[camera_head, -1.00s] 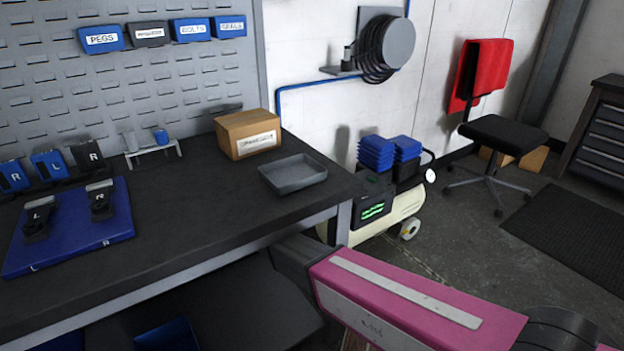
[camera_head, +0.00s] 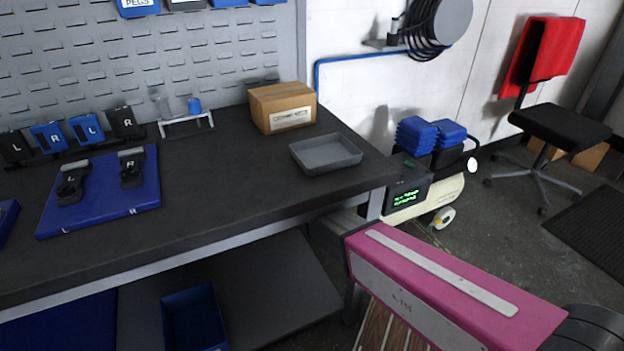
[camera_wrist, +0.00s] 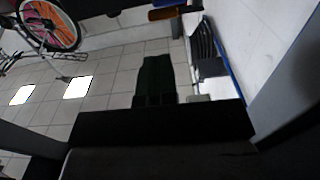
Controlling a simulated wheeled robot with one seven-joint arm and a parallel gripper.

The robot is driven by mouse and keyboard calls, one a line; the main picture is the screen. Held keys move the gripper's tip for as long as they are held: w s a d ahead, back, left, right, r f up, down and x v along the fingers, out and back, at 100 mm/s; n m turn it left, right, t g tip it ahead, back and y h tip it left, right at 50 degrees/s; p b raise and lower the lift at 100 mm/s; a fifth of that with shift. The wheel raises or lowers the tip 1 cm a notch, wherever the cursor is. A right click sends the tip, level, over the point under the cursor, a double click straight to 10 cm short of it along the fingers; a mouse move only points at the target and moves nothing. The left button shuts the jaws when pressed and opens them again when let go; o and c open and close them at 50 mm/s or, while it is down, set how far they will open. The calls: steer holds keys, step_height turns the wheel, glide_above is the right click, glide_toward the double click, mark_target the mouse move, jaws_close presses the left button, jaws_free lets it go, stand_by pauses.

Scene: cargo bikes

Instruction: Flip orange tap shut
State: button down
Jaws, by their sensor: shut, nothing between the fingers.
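A small yellow-orange part (camera_head: 437,223) shows by the wheel of a cream compressor (camera_head: 452,188) on the floor, beyond the end of the bench in the head view. It is too small to tell whether it is the orange tap or how its lever stands. My gripper (camera_wrist: 157,62) shows in the wrist view as a dark shape, shut and empty. It points out over a tiled surface and touches nothing that I can see. The head view does not show it, so its distance from the compressor is unclear.
The dark workbench (camera_head: 230,205) fills the left, with a grey tray (camera_head: 325,153) and a cardboard box (camera_head: 283,107) near its end. A pink box-like body (camera_head: 450,275) stands in front of the compressor. A black chair (camera_head: 560,130) stands at right; floor between is open.

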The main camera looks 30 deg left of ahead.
steer(key=x, duration=0.9)
steer(key=shift+w+d, duration=0.2)
steer(key=shift+w, duration=0.05)
steer(key=shift+w, duration=0.1)
